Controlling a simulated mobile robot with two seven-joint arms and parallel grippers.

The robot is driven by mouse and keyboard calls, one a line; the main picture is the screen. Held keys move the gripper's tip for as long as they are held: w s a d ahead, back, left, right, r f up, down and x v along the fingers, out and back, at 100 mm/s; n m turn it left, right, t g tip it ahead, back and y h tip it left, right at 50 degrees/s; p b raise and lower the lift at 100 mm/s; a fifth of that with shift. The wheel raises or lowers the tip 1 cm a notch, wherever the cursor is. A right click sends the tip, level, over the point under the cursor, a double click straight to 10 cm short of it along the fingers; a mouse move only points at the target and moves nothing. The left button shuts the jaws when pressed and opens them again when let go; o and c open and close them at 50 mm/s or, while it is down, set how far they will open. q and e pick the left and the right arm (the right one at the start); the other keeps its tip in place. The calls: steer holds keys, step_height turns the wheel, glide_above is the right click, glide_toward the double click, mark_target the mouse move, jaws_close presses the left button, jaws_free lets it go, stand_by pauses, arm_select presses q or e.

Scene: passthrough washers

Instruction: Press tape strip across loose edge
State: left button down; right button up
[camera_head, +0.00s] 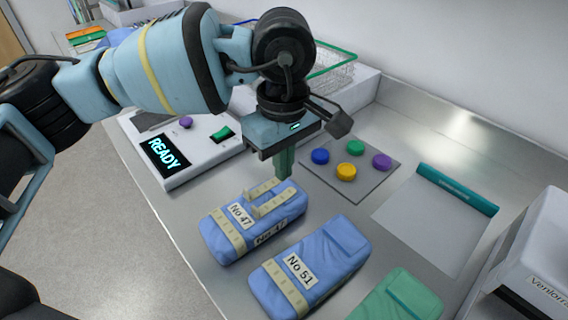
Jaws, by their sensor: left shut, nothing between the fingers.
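A blue wrapped pack marked No 47 (270,222) lies on the metal counter. One pale tape strip (228,232) crosses its near left end. Two more short pale strips (275,203) lie near its far end; whether they are stuck flat I cannot tell. My left gripper (284,172) is shut and empty, pointing down at the far end of this pack. Whether its fingertips touch the pack or a strip I cannot tell. My right gripper is not in view.
A blue No 51 pack (338,245) and a green pack (402,297) lie to the right. A grey plate with coloured knobs (346,171), a READY panel (190,150), a wire basket (330,77) and a teal-edged clipboard (430,225) surround them. A white machine (535,250) stands at right.

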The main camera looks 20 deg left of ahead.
mark_target(283, 198)
arm_select(q)
steer(key=shift+f, duration=0.15)
steer(key=shift+f+b, duration=1)
steer(key=shift+f, duration=0.6)
steer(key=shift+f+b, duration=0.3)
steer(key=shift+f, duration=0.45)
steer(key=shift+f, duration=0.1)
steer(key=shift+f, duration=0.2)
steer(key=shift+r, duration=0.1)
